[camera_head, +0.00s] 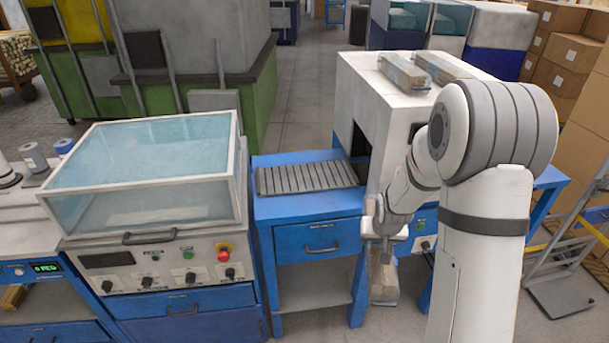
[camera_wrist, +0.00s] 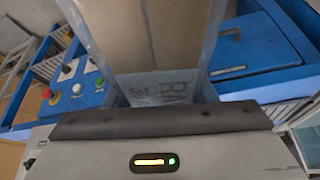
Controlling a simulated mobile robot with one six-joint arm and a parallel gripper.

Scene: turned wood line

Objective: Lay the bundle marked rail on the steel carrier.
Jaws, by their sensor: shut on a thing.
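My gripper (camera_head: 384,236) is shut on a wooden bundle (camera_head: 384,280), which hangs below it in front of the blue bench. A dark grey slatted bed (camera_head: 305,178), which looks like the steel carrier, lies bare on the blue bench at the mouth of the white machine. The bundle is apart from it, lower and to its right.
Two wrapped bundles (camera_head: 403,70) (camera_head: 441,67) lie on top of the white machine (camera_head: 370,85). A glass-lidded machine (camera_head: 150,170) stands left of the slatted bed. A hand truck (camera_head: 560,275) and cardboard boxes (camera_head: 575,52) are at the right.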

